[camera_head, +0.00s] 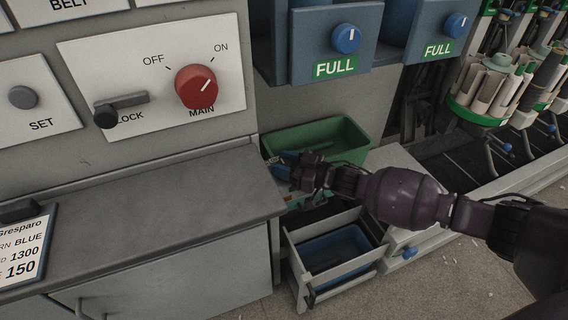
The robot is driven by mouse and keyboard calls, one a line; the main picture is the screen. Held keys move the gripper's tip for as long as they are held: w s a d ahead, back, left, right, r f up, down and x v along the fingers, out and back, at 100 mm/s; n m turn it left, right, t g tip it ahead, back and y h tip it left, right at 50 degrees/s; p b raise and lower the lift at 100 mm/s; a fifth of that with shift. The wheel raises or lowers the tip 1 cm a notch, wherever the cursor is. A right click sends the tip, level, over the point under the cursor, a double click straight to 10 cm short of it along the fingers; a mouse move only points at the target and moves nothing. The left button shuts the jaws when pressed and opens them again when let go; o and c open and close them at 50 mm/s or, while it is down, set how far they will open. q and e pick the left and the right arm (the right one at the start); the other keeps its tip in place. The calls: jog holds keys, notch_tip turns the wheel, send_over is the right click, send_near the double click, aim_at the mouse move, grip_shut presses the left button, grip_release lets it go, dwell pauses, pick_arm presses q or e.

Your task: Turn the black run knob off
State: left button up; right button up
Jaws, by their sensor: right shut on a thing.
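No knob labelled run shows in the camera_head view. A black knob on a lever (106,116) sits beside the word LOCK on the white panel at the upper left. My right gripper (280,167) reaches in from the right. It is in front of the green bin (340,133), by the right end of the grey counter. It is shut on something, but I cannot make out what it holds. Dark blue parts show at its tip. My left gripper is not in view.
Blue knobs (346,38) sit above FULL labels. The grey counter (140,205) is mostly clear. An open drawer (335,250) stands below my right arm. Yarn holders (490,85) are at the right.

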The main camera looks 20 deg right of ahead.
jog(key=o, duration=0.9)
jog(key=shift+c, duration=0.2)
jog(key=shift+s+d, duration=0.1)
jog(key=p+v, duration=0.1)
jog(key=v, duration=0.9)
jog(key=shift+s+d+p, duration=0.2)
jog(key=shift+p, duration=0.1)
